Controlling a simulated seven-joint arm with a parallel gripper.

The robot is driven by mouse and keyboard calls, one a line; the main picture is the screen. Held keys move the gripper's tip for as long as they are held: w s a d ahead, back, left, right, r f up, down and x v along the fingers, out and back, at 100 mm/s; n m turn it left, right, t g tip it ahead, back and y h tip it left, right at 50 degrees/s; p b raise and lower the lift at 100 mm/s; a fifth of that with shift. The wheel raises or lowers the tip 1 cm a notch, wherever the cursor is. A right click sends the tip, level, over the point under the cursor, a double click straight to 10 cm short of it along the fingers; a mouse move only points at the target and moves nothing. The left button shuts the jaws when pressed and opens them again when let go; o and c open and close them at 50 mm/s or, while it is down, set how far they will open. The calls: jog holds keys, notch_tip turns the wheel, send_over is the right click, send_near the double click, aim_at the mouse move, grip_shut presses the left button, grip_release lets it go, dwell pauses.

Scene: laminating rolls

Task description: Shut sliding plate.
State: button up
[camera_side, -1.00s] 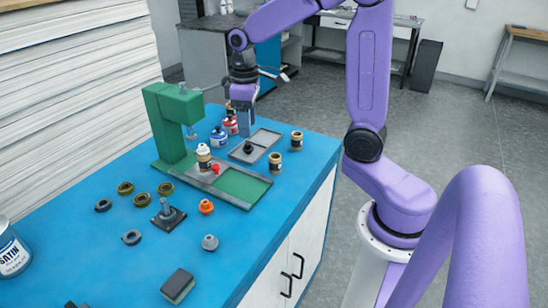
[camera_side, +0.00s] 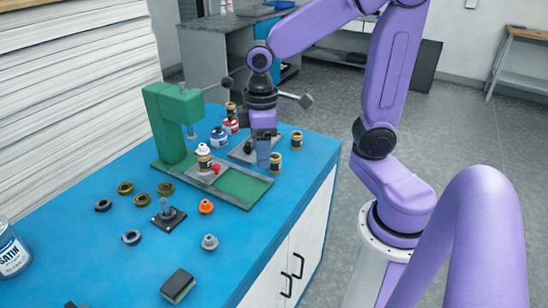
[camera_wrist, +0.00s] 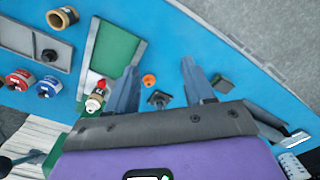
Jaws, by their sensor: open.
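The green press (camera_side: 166,125) stands on the blue bench, with a long base that has a green bed (camera_side: 243,186). The grey sliding plate (camera_side: 193,175) sits at the press end of this base, with a red knob (camera_side: 216,169) at its edge. A small white-capped bottle (camera_side: 204,158) stands upright on the plate. In the wrist view the red knob (camera_wrist: 100,84), bottle (camera_wrist: 95,101) and green bed (camera_wrist: 113,48) lie left of the fingers. My gripper (camera_side: 263,160) is open and empty, above the bench beyond the bed's right part. Its fingers also show in the wrist view (camera_wrist: 158,78).
A grey tray (camera_side: 237,155) lies behind the base, partly hidden by my gripper. Brown jars (camera_side: 275,162) and paint bottles (camera_side: 219,137) stand nearby. Several rings, an orange knob (camera_side: 206,206) and a black fixture (camera_side: 168,218) lie in front.

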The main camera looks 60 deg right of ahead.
jog(key=shift+n, duration=0.6)
jog(key=shift+s+a+f, duration=0.1)
jog(key=shift+s+a, duration=0.15)
jog(key=shift+s, duration=0.4)
jog(key=shift+s+a, duration=0.2)
jog(key=shift+s, duration=0.45)
jog(key=shift+s+a+f, duration=0.1)
jog(key=shift+s+a, duration=0.15)
jog(key=shift+s, duration=0.4)
